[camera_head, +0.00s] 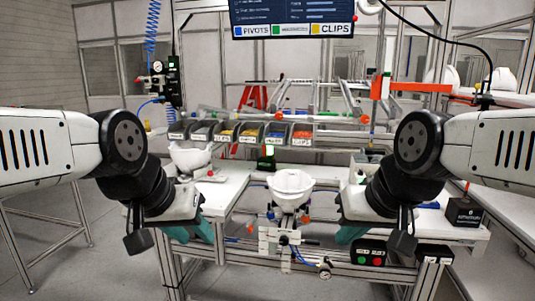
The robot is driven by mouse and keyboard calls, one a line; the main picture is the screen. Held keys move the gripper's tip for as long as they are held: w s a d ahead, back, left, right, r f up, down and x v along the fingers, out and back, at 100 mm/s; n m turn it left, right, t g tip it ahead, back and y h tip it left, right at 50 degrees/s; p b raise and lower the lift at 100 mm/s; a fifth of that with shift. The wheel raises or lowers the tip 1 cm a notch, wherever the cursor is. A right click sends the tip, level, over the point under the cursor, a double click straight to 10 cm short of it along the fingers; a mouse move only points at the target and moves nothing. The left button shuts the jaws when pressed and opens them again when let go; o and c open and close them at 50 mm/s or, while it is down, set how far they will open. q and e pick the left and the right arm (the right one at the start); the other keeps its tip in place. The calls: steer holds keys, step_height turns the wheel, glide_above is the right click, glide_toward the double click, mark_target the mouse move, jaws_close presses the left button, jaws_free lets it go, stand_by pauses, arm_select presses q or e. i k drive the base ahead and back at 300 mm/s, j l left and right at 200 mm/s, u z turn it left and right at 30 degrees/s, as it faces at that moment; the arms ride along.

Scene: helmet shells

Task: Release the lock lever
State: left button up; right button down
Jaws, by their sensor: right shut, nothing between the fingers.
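A white helmet shell (292,184) sits open side up in a clamp fixture (283,238) at the middle front of the bench. A small orange-red knob (306,220) shows at the fixture's right side; I cannot tell for sure whether it is the lock lever. My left gripper (203,233), with teal fingers, hangs to the left of the fixture, apart from it; its opening is not clear. My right gripper (351,235) hangs to the right of the fixture, shut and empty, apart from the shell and knob.
Another white shell (190,157) stands at the bench's left. A row of labelled bins (237,132) lines the back. A box with green and red buttons (368,252) and a gauge (324,268) sit at the front. A black box (464,211) stands at right.

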mark_target(250, 228)
steer(key=i+u, duration=0.15)
steer(key=i, duration=0.85)
steer(key=k+u, duration=0.1)
